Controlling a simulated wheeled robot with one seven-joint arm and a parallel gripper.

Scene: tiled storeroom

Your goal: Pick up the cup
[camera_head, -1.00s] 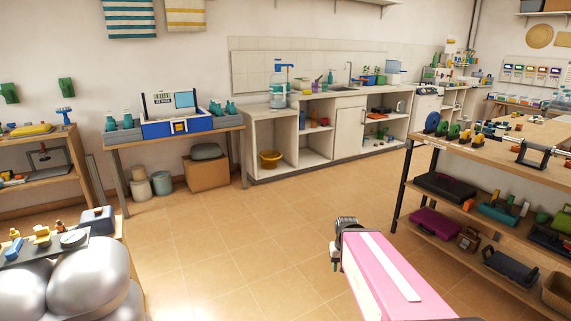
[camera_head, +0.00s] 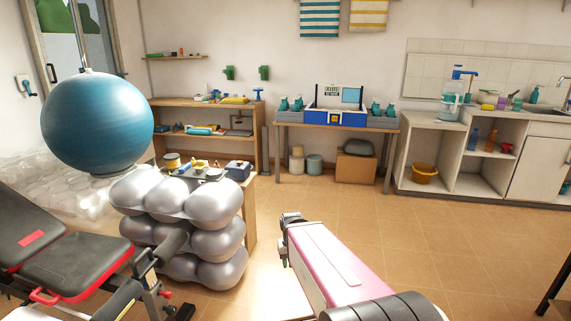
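I cannot make out for certain which item is the cup. Small coloured vessels, one of them purple (camera_head: 517,103), stand on the sink counter at the right, too small to identify. My pink arm reaches in from the bottom of the head view. The dark end of my gripper (camera_head: 288,221) hangs over the tiled floor, far from the counter. Its fingers are not clear enough to show whether it is open or shut.
A weight bench (camera_head: 68,254) and silver balloon-like cushions (camera_head: 213,238) stand at the left, with a big blue ball (camera_head: 97,122) behind. A table (camera_head: 286,124) and sink counter (camera_head: 432,130) line the back wall. The tiled floor (camera_head: 440,240) at centre right is clear.

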